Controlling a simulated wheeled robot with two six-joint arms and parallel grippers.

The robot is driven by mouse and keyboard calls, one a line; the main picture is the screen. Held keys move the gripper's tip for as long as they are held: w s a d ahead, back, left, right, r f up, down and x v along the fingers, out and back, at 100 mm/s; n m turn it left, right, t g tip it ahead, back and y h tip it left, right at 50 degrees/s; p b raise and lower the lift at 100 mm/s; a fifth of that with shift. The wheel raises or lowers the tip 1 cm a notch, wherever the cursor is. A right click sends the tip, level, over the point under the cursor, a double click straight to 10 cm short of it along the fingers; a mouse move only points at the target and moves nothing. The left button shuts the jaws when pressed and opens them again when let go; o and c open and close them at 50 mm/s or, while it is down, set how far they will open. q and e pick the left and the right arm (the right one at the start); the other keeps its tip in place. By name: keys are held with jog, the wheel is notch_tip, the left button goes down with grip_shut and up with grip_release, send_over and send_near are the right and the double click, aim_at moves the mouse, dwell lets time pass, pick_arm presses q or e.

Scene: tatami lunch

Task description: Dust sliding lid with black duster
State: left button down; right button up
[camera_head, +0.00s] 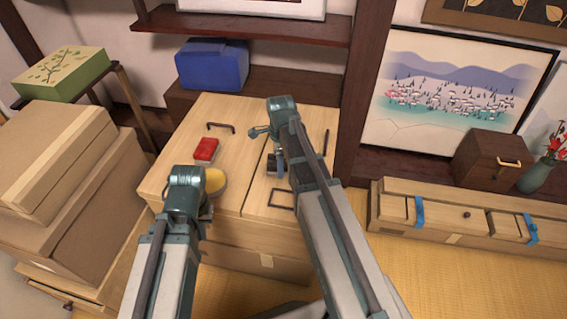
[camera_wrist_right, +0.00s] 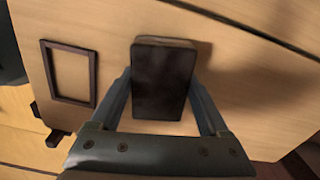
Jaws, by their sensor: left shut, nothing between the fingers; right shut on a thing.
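The black duster (camera_wrist_right: 163,80), a dark block, is held between the fingers of my right gripper (camera_wrist_right: 165,105) in the right wrist view. It is over the pale wooden lid surface (camera_wrist_right: 110,35); I cannot tell whether it touches. In the head view my right gripper (camera_head: 277,168) is over the right panel of the wooden box top (camera_head: 250,200), with the duster mostly hidden by the arm. A dark rectangular frame (camera_head: 282,190) lies on that panel, and shows left of the duster in the wrist view (camera_wrist_right: 70,73). My left gripper (camera_head: 206,212) is shut and empty near the box's front left edge.
A red block (camera_head: 206,150) and a round yellow-topped thing (camera_head: 215,182) are on the left panel, the latter close to my left gripper. A dark handle (camera_head: 221,126) is at the back. A blue box (camera_head: 212,66) stands behind; cardboard boxes (camera_head: 75,210) stand left.

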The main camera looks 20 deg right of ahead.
notch_tip(320, 180, up, 6)
jog(key=p, duration=0.6)
notch_tip(320, 180, up, 3)
jog(key=p, duration=0.3)
jog(key=shift+r, duration=0.1)
dwell(0.9)
